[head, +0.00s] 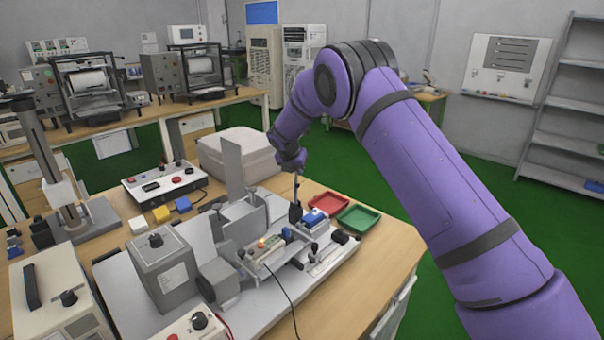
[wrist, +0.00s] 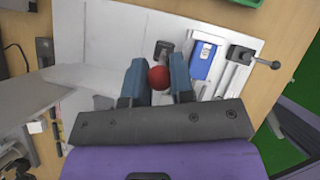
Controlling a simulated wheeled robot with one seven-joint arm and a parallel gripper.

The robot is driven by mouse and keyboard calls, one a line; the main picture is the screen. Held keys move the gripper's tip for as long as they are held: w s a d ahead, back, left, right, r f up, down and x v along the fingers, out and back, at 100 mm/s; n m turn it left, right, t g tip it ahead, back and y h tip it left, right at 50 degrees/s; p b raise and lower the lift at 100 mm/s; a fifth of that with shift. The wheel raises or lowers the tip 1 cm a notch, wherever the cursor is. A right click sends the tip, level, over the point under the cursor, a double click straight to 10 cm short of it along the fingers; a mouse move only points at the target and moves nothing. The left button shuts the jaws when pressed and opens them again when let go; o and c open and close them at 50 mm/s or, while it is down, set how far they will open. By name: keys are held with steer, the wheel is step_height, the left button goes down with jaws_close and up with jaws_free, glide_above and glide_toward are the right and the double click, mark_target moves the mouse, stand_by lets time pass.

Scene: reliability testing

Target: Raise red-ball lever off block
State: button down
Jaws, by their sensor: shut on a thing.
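The red ball (wrist: 159,78) of the lever sits between the two fingers of my gripper (wrist: 158,84) in the wrist view, and the fingers are shut on it. A dark fitting (wrist: 164,50) shows just beyond the ball; I cannot tell how it joins the lever. The lever's arm is mostly hidden by the ball and fingers. In the head view my gripper (head: 296,212) points down over the fixture on the bench, and the ball is not distinguishable there. I cannot tell whether the lever touches its block.
A blue part with a white label (wrist: 203,61) and a black-knobbed clamp handle (wrist: 274,65) lie right of my gripper. A red tray (head: 328,204) and a green tray (head: 359,218) stand behind the fixture. An upright grey plate (head: 233,170) stands close left of my gripper.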

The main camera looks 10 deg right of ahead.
steer(key=shift+w+a+f, duration=0.15)
steer(key=shift+w+a, duration=0.45)
steer(key=shift+w, duration=0.15)
steer(key=shift+a, duration=0.1)
steer(key=c, duration=1)
jaws_free()
steer(key=shift+w, duration=0.1)
steer(key=v, duration=1)
steer(key=shift+a+r, duration=0.15)
steer(key=shift+r, duration=0.2)
